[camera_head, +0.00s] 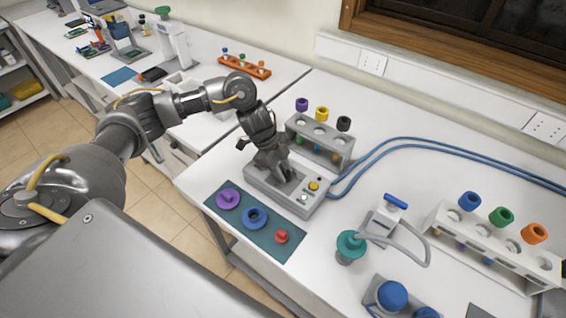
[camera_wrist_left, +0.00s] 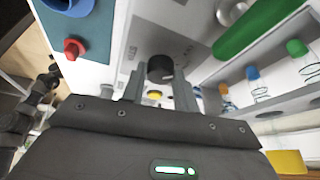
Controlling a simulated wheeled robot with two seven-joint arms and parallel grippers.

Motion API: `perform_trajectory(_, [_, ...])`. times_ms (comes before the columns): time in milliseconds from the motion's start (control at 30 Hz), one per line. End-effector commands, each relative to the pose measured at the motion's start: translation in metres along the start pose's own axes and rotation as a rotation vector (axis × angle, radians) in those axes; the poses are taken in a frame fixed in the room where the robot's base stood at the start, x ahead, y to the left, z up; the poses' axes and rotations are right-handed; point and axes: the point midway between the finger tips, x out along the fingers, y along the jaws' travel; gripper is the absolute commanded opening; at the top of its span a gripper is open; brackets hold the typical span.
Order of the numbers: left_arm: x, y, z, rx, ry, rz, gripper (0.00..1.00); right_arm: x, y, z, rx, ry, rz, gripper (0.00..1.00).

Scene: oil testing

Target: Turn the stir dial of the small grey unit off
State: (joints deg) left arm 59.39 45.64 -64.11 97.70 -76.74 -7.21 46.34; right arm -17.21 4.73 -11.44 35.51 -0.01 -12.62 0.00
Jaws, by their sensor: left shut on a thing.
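The small grey unit (camera_head: 309,209) stands on the white bench and has a yellow button (camera_head: 313,186) and a pale round button (camera_head: 303,198) on top. My left gripper (camera_head: 284,178) points down onto the unit and hides its dial in the head view. In the left wrist view, a black round dial (camera_wrist_left: 160,66) sits between the fingertips of my left gripper (camera_wrist_left: 159,76), which is shut on it. The yellow button (camera_wrist_left: 155,94) shows beyond the dial, between the fingers. Any marking on the dial is too small to read.
A grey rack (camera_head: 330,147) with coloured caps stands close behind the unit. A dark teal mat (camera_head: 268,243) with purple, blue and red pieces lies in front. Blue hoses (camera_head: 400,141) run right. A white rack (camera_head: 480,258) and a green-topped vessel (camera_head: 350,243) stand farther right.

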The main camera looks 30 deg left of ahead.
Motion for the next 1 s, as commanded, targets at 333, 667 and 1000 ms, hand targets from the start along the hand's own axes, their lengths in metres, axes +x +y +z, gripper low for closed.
perform_trajectory(333, [-0.003, 0.002, -0.002, -0.191, -0.009, -0.079, 0.07, -0.036, -0.002, -0.004, 0.001, 0.001, -0.003, 0.36])
perform_trajectory(667, [-0.001, 0.002, -0.001, -0.256, -0.013, -0.108, 0.07, -0.045, -0.003, -0.005, 0.002, 0.001, -0.005, 0.36])
perform_trajectory(1000, [0.0, 0.002, -0.001, -0.259, -0.013, -0.109, 0.07, -0.044, -0.003, -0.005, 0.001, 0.001, -0.005, 0.36])
